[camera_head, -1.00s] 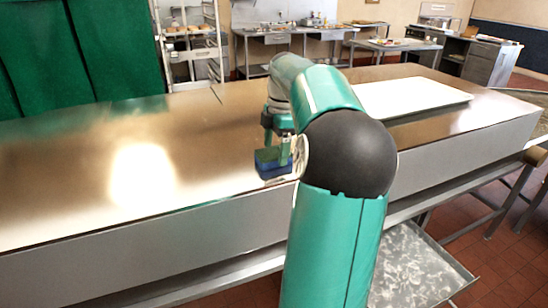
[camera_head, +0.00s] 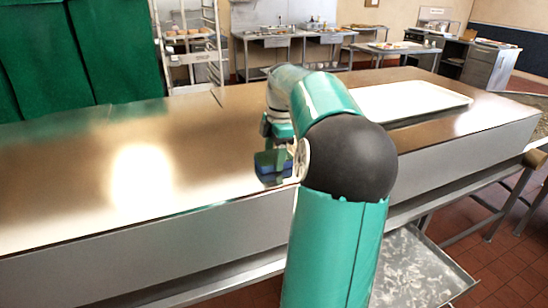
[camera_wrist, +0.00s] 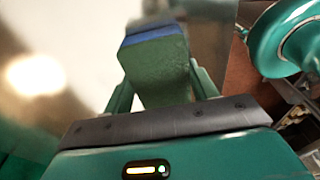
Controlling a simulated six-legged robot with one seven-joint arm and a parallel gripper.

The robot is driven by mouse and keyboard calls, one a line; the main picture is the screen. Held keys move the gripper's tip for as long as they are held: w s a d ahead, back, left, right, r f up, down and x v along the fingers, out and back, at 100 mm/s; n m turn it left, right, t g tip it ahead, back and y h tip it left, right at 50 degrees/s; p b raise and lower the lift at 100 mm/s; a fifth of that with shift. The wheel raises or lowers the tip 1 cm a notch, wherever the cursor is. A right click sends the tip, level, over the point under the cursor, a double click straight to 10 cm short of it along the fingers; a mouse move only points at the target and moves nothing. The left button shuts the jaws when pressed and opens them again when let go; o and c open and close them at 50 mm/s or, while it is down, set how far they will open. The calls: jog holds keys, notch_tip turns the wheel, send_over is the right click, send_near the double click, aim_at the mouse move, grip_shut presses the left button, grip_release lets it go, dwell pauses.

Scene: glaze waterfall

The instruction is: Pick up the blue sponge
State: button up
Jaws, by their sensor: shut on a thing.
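The blue sponge (camera_head: 272,166) is a small block with a green upper face and a blue lower layer. It is at the metal counter's near edge, left of my arm's elbow. In the wrist view the sponge (camera_wrist: 158,66) shows mostly its green face, with a blue band at the far end. My gripper (camera_head: 277,146) is shut on the sponge, with one finger on each side in the wrist view. A dark reflection shows on the counter beneath the sponge; it seems held just above the surface.
The shiny metal counter (camera_head: 60,180) is bare to the left. A white tray (camera_head: 415,99) lies on its right part, behind my arm. A wheeled rack (camera_head: 190,45) and work tables stand behind. A lower metal shelf (camera_head: 415,265) shows below the counter at right.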

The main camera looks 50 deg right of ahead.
aim_at(274, 156)
jog(key=shift+r, duration=0.55)
jog(key=r, duration=0.2)
jog(key=shift+s+a+r, duration=0.1)
jog(key=shift+s+r, duration=0.15)
jog(key=shift+r, duration=0.15)
jog(key=s+a+r, duration=0.7)
jog(key=s+r, duration=0.2)
jog(key=s, duration=0.2)
jog(key=shift+s, duration=0.25)
jog(key=o, duration=0.4)
jog(key=shift+c, duration=1.3)
